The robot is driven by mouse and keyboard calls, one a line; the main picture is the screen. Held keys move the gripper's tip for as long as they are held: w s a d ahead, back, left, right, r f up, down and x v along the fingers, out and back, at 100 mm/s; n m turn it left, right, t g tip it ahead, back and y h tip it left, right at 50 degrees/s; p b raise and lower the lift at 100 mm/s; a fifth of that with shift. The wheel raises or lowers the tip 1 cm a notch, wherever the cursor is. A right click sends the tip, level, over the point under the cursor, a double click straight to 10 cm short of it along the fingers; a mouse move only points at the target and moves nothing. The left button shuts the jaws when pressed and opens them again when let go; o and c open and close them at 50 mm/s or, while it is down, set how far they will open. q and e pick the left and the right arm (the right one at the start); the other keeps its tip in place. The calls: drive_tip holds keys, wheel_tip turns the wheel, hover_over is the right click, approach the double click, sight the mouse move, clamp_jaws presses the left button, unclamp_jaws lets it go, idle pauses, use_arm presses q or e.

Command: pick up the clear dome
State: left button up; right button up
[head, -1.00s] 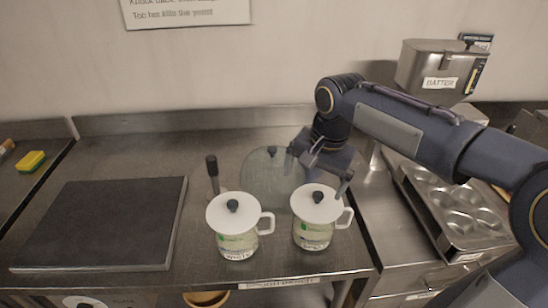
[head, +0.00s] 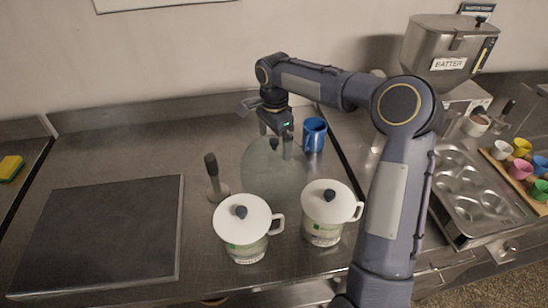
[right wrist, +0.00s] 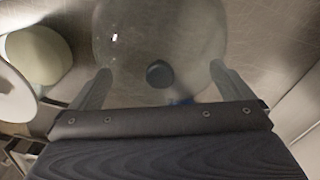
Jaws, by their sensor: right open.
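The clear dome (head: 272,180) stands on the steel bench behind the two lidded jugs. It is see-through, with a dark knob (head: 274,144) on top. My right gripper (head: 276,148) is above the dome, pointing down, open, with a finger on either side of the knob in the head view. In the right wrist view the dome (right wrist: 190,30) lies below and the knob (right wrist: 159,74) shows between the two spread fingers (right wrist: 160,85), touching neither. My left gripper is not in view.
Two glass jugs with white lids, a left one (head: 243,225) and a right one (head: 328,208), stand in front of the dome. A dark-handled tool (head: 212,175) stands left of it, a blue mug (head: 314,134) behind right. A dark slab (head: 100,235) lies left.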

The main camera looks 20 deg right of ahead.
drive_tip(key=shift+f, duration=0.55)
